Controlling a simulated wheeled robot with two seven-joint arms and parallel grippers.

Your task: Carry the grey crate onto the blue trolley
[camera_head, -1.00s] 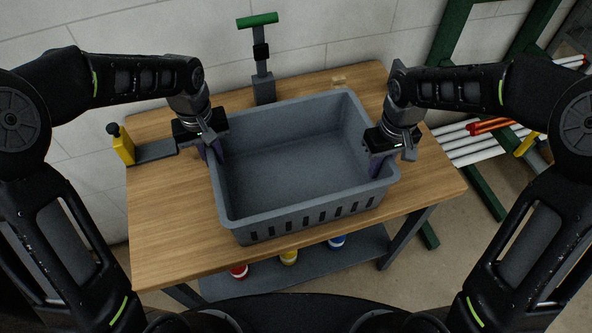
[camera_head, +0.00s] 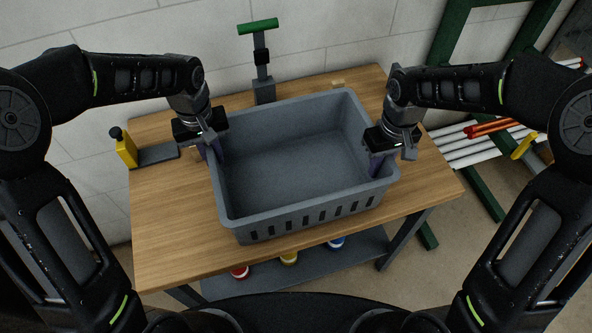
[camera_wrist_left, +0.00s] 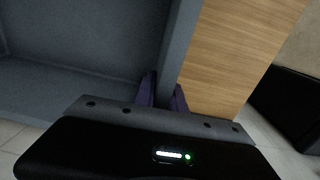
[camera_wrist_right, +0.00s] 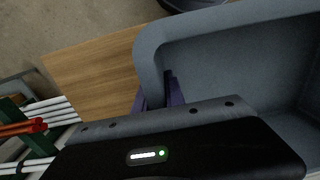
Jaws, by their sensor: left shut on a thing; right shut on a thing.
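The grey crate (camera_head: 290,226) is empty and over the wooden workbench, roughly level, with slots along its near wall. My left gripper (camera_head: 214,150) is shut on its left wall; the purple fingers straddle that wall in the left wrist view (camera_wrist_left: 163,92). My right gripper (camera_head: 379,160) is shut on its right wall, as the right wrist view also shows (camera_wrist_right: 160,92). A gap between crate and bench top is hard to judge. No blue trolley shows in any view.
The workbench (camera_head: 170,220) has a lower shelf with red, yellow and blue-marked containers (camera_head: 289,257). A green-handled upright tool (camera_head: 262,60) stands behind the crate, a yellow-ended tool (camera_head: 126,148) at left. A green rack (camera_head: 470,170) with white and red tubes stands right.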

